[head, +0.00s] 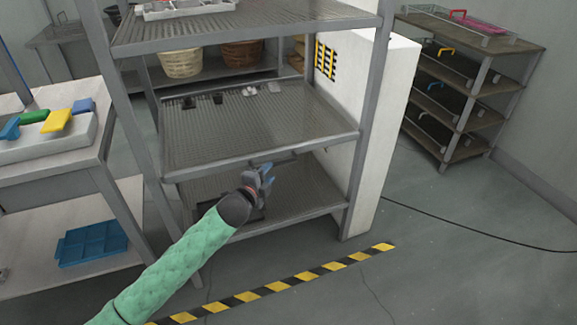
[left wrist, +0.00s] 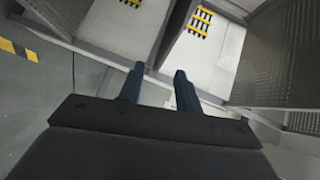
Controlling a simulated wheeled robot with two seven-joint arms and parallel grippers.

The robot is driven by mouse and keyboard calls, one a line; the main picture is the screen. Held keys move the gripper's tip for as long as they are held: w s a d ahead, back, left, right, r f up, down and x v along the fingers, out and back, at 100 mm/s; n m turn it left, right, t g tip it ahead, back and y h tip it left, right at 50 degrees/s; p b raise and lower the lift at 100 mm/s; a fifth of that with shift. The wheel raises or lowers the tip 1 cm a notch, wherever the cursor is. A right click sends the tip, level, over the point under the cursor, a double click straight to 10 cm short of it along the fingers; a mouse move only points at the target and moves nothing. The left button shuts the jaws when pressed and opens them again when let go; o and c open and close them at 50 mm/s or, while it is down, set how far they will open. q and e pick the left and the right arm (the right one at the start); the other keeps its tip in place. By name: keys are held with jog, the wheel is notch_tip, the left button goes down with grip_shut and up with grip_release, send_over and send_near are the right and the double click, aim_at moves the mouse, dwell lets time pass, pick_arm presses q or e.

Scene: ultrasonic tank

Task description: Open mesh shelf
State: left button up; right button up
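A grey metal rack with perforated mesh shelves stands ahead in the head view. Its middle mesh shelf (head: 262,130) holds a few small dark and pale items toward the back. My left gripper (head: 266,177) is just in front of and below the middle shelf's front edge, close to its handle-like bar (head: 250,160). Whether it touches the shelf cannot be told. In the left wrist view, the two blue-grey fingers (left wrist: 160,82) are apart with nothing seen between them. The lower mesh shelf (head: 300,195) lies behind my gripper. My right gripper is not in view.
A white panel (head: 375,130) stands at the rack's right side. A table with coloured tools (head: 57,120) and a blue tray (head: 90,243) is at left. A wooden-topped shelf unit (head: 470,45) stands at right. Striped floor tape (head: 275,287) crosses open floor in front.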

aim_at(278, 164)
pick_arm(q)
jog(key=x, duration=0.7)
jog(key=shift+w+d, duration=0.1)
jog(key=shift+w, duration=0.05)
grip_shut()
